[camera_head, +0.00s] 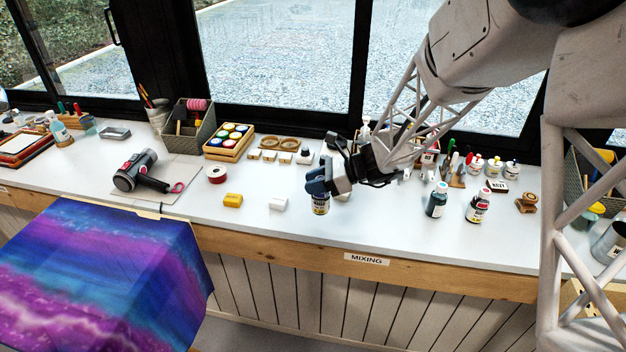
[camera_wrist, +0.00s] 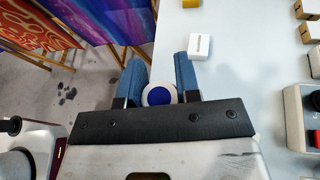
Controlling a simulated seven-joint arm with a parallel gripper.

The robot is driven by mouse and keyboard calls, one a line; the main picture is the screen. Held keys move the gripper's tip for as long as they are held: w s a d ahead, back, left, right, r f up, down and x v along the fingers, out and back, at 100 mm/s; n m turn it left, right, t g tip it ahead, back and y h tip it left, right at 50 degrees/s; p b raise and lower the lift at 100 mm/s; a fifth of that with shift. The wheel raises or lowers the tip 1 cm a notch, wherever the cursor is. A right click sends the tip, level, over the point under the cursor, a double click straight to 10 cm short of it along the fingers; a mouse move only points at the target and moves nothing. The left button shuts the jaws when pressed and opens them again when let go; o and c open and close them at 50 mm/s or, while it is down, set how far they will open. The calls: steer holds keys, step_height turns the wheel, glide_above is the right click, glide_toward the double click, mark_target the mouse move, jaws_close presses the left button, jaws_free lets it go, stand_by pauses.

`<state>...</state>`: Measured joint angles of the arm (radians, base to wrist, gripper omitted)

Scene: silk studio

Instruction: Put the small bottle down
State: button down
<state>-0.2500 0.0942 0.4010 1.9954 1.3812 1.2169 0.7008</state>
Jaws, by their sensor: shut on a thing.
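The small bottle (camera_head: 320,207), dark with a pale yellowish label, is upright in my gripper (camera_head: 319,186) near the front of the white worktop (camera_head: 330,230), above the MIXING label. My gripper is shut on its upper part. I cannot tell whether its base touches the worktop. In the wrist view the bottle's round white top with a blue centre (camera_wrist: 160,95) sits between the two blue fingers of my gripper (camera_wrist: 160,77). The rest of the bottle is hidden there.
A white block (camera_head: 278,204) and a yellow block (camera_head: 233,200) lie to the left. The wooden front edge (camera_head: 300,253) is close.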

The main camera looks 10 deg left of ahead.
steer(key=shift+d, duration=0.1)
stand_by(0.8)
steer(key=shift+w+d, duration=0.25)
steer(key=shift+d, duration=0.35)
steer(key=w+d+m+t, duration=0.3)
steer(key=d+m+t, duration=0.15)
steer(key=d, duration=1.95)
steer(key=s+d+m+t+h, duration=0.1)
steer(key=s+d+m+t, duration=0.1)
steer(key=d, duration=1)
steer(key=s+d+m+t+h, duration=0.1)
steer(key=s+d+t, duration=0.3)
steer(key=d, duration=0.8)
steer(key=shift+s+d+r+m, duration=0.2)
steer(key=shift+s+d+m, duration=0.15)
steer(key=shift+s+m, duration=0.4)
steer(key=shift+w, duration=0.15)
steer(key=w+d, duration=0.2)
steer(key=w, duration=0.5)
steer(key=w+d+f, duration=0.1)
steer(key=w+d, duration=0.1)
steer(key=w, duration=0.6)
steer(key=shift+w+d+f, duration=0.15)
steer(key=shift+d+f, duration=0.1)
steer(key=shift+d, duration=0.1)
